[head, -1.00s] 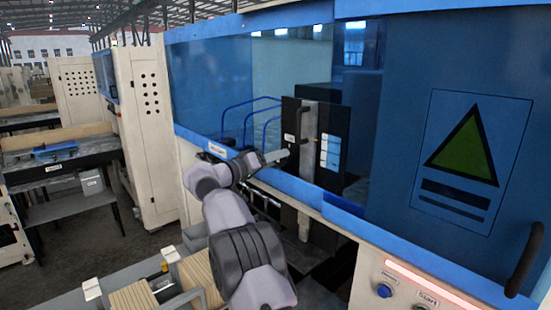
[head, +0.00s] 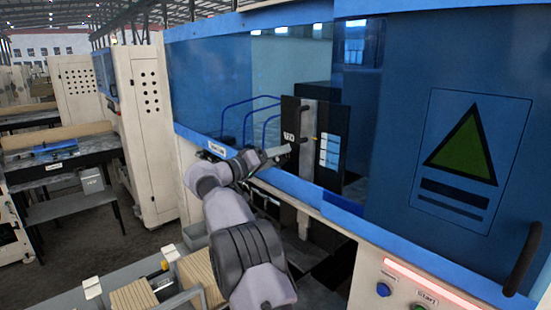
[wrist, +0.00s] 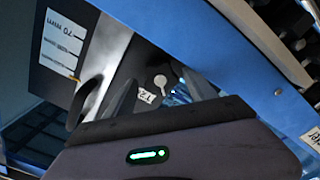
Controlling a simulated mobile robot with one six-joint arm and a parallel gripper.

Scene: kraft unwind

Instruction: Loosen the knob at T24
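In the wrist view my gripper (wrist: 160,92) has its two grey fingers spread apart, with nothing seen between the tips. Behind them is a metal plate with a small white label (wrist: 146,96) starting "T2"; the rest is hard to read. A small pale round piece with a short stem (wrist: 161,80) sits just above the label; I cannot tell if it is the knob. A black curved handle (wrist: 84,102) is left of the fingers. In the head view my gripper (head: 279,151) is in the machine opening, beside the black panel (head: 333,125) with its upright metal strip (head: 308,120).
A blue door (head: 440,130) with a black handle (head: 523,260) is at right. A white sheet marked 70 mm (wrist: 60,45) is on the panel.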

